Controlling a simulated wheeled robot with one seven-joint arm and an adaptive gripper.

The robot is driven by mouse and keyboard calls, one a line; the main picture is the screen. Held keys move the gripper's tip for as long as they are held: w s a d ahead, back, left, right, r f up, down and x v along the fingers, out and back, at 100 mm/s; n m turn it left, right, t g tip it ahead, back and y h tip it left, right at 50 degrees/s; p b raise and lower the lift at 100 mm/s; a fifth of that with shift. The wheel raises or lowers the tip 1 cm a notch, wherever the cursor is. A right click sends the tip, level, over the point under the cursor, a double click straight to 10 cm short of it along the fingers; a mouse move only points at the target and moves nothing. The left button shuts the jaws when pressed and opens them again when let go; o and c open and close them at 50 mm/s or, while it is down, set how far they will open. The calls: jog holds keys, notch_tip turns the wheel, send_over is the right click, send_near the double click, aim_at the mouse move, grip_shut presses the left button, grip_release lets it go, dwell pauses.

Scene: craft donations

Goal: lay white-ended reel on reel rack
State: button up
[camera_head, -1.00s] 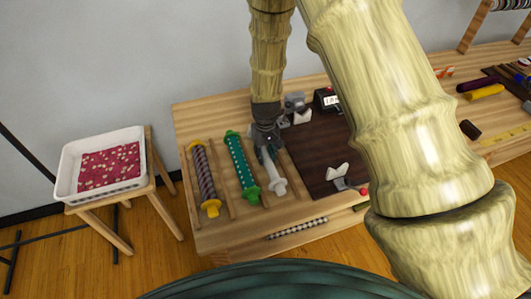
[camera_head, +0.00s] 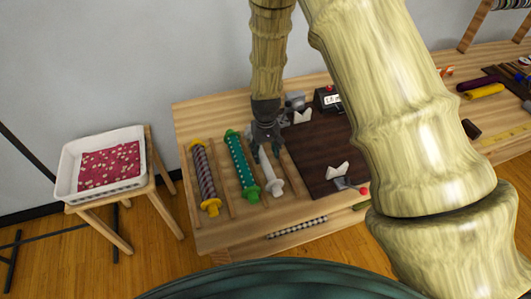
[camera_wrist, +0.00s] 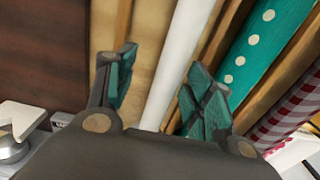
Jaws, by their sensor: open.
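The white-ended reel (camera_head: 273,182) has a plain white shaft and lies lengthwise between two wooden slats of the reel rack (camera_head: 222,180), at its right end. Its far part is hidden behind my gripper (camera_head: 267,151). My gripper is open over the reel's far part. In the wrist view the white shaft of the reel (camera_wrist: 187,50) runs between my spread fingers (camera_wrist: 165,80), with a gap on both sides; its ends are out of that view.
A green dotted reel (camera_head: 240,165) and a yellow-ended striped reel (camera_head: 204,177) lie in the rack to the left. A dark mat (camera_head: 312,160) lies right of the rack. A white tray (camera_head: 68,178) stands on a stool at the left.

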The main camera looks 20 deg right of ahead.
jog(key=shift+r, duration=3.65)
